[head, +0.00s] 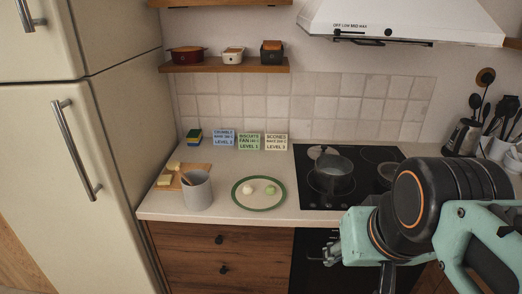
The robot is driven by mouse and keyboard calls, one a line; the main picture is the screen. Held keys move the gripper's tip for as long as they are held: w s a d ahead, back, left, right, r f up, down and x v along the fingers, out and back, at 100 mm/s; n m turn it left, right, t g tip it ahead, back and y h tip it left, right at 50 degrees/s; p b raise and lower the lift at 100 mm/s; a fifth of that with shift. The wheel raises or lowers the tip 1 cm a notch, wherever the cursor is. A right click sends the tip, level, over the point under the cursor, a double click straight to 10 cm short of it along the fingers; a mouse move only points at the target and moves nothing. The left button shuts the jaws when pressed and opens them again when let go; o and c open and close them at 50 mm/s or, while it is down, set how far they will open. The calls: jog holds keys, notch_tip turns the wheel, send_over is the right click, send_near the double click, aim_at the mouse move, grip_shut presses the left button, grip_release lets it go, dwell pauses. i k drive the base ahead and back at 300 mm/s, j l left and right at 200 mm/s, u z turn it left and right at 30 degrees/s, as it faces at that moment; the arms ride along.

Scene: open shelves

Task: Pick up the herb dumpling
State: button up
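The herb dumpling (270,189) looks like the small pale green round piece on the right half of a white plate with a green rim (236,203). A white dumpling (247,190) lies to its left on the same plate, a little apart. My gripper (358,268) is at the lower right, in front of the counter edge, to the right of and nearer than the plate. Its two fingers appear spread apart with nothing visible between them. It touches neither dumpling.
A grey cup (197,190) and a wooden board (175,180) with yellowish pieces stand left of the plate. A black hob (310,195) with a pan (333,172) is on the right. Label cards (249,142) stand behind. A shelf (225,68) and hood (400,20) are above.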

aim_at(270, 189)
jog(key=z, duration=0.8)
jog(key=i+j+u, duration=0.25)
jog(key=i+u, duration=0.15)
jog(key=i, duration=0.2)
jog(key=i+j+u, duration=0.1)
jog(key=i+u, duration=0.35)
jog(key=i, duration=0.15)
jog(key=j+z, duration=0.2)
jog(key=k+j+z, duration=0.15)
jog(key=j, duration=0.25)
jog(key=i+l+u, duration=0.15)
jog(key=k+l, duration=0.05)
jog(key=l, duration=0.05)
